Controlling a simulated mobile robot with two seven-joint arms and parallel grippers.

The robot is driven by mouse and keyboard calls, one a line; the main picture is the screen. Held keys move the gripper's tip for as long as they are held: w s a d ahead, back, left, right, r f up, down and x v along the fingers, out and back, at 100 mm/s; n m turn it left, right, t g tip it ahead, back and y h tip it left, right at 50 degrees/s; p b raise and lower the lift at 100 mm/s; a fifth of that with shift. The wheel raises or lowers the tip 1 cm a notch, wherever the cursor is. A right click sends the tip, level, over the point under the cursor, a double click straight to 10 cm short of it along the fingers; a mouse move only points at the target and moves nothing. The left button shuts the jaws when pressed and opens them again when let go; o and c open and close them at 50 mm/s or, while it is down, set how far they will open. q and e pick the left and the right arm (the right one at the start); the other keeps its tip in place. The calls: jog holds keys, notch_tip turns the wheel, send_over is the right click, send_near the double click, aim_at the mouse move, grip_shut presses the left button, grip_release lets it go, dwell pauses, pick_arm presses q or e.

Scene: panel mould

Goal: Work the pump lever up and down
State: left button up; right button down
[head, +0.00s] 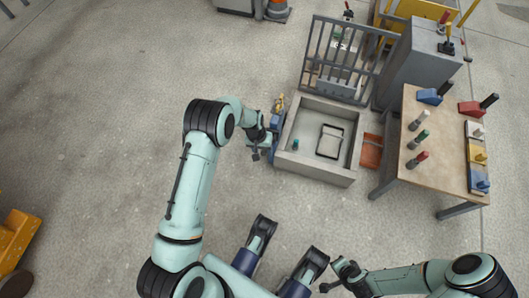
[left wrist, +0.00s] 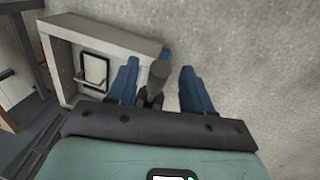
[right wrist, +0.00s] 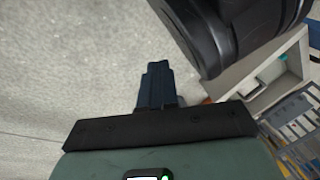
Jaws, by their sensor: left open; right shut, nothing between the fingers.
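A dark grey lever grip (left wrist: 158,75) on a dark shaft, which looks like the pump lever, shows in the left wrist view. My left gripper (left wrist: 160,66) is open, its two blue fingers on either side of the grip with a gap on each side. In the head view my left gripper (head: 265,143) is at the outer left side of the concrete-grey mould box (head: 315,174); the arm partly hides the pump there. My right gripper (right wrist: 157,66) is shut and empty, over bare floor, well away from the lever.
A wooden table (head: 436,150) with several coloured-handled tools stands right of the box. A barred gate (head: 340,62) and grey cabinet (head: 408,75) stand behind it. An orange-brown tray (head: 371,151) lies between box and table.

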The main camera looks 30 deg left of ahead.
pick_arm(q)
jog(key=shift+d+f, duration=0.15)
jog(key=shift+f, duration=0.85)
pick_arm(e)
jog(key=shift+s+d+f+g, duration=0.1)
jog(key=shift+s+f+g, duration=0.2)
jog(key=shift+s+f, duration=0.25)
pick_arm(q)
grip_shut()
pick_arm(e)
jog(key=shift+r, duration=0.1)
